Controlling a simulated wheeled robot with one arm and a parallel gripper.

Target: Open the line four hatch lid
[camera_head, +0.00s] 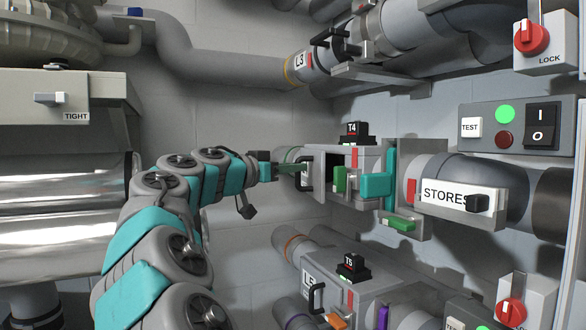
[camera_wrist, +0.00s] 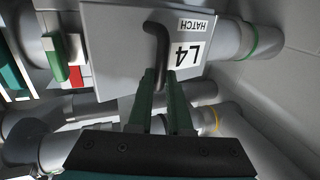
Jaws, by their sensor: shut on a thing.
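The line four hatch lid (camera_wrist: 115,32) is a grey plate marked L4 HATCH in the wrist view. Its black bar handle (camera_wrist: 158,40) lies between the green fingers of my gripper (camera_wrist: 166,78), which is shut on it. In the head view my gripper (camera_head: 292,169) reaches the handle from the left. There the lid is seen steeply from the side and partly hidden by the gripper. A dark gap (camera_head: 336,157) shows beside it, in the grey housing. A green block (camera_head: 340,179) and a red strip (camera_head: 355,158) are on the housing to the right.
A black T4 block (camera_head: 354,132) stands on top of the housing. A teal piece (camera_head: 378,186) and the STORES pipe (camera_head: 520,192) are to the right. Another line (camera_head: 345,285) runs below and the L3 pipe (camera_head: 310,68) above. A switch panel (camera_head: 515,127) is on the right.

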